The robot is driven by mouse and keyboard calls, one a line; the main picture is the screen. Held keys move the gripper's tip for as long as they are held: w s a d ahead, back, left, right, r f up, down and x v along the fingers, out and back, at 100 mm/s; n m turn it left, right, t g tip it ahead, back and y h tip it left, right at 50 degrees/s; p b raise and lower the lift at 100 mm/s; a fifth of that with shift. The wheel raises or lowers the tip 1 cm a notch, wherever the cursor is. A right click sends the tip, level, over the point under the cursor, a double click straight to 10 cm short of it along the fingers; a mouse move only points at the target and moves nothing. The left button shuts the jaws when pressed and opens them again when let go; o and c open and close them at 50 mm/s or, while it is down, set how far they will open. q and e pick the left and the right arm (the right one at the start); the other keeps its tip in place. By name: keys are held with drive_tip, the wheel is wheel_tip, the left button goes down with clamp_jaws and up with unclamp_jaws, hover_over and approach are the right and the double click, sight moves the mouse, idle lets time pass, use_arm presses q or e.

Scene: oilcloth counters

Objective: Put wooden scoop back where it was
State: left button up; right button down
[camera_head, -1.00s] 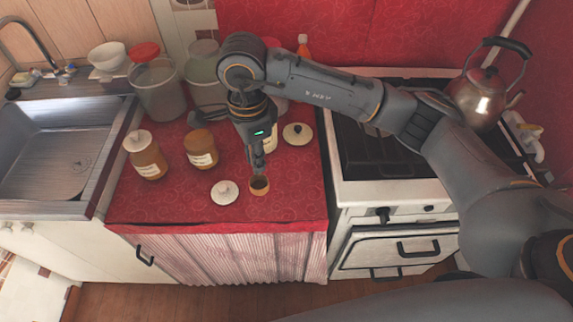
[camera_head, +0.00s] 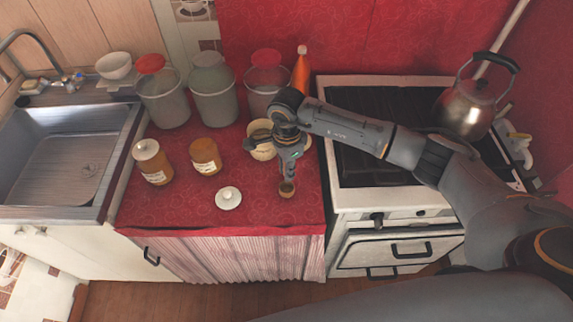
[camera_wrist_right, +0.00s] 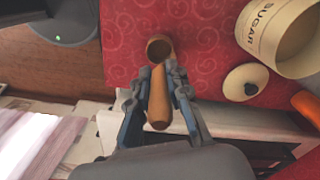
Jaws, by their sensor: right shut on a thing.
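The wooden scoop (camera_head: 287,189) is in my right gripper (camera_head: 289,176), over the front right part of the red counter. In the right wrist view the gripper (camera_wrist_right: 158,84) is shut on its brown handle (camera_wrist_right: 158,105), and the round bowl (camera_wrist_right: 160,48) points away from the wrist. I cannot tell whether the bowl touches the cloth. A cream jar marked SUGAR (camera_wrist_right: 280,32) stands open beside it; in the head view this jar (camera_head: 264,151) is partly hidden by my arm. My left gripper is not in view.
A white lid (camera_head: 229,198) lies left of the scoop; another lid (camera_wrist_right: 246,82) lies by the sugar jar. Two amber jars (camera_head: 152,162) (camera_head: 206,156) stand left. Large canisters (camera_head: 213,95) and an orange bottle (camera_head: 301,72) are behind. The stove (camera_head: 370,178) borders the right.

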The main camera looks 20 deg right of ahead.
drive_tip(key=shift+f, duration=0.15)
drive_tip(key=c, duration=1.7)
unclamp_jaws()
drive_tip(key=o, duration=0.4)
drive_tip(key=shift+r, duration=0.3)
wheel_tip(320, 180, up, 11)
drive_tip(key=b, duration=0.3)
drive_tip(key=shift+r+b, duration=0.1)
drive_tip(key=shift+b, duration=0.25)
drive_tip(key=shift+r, duration=0.3)
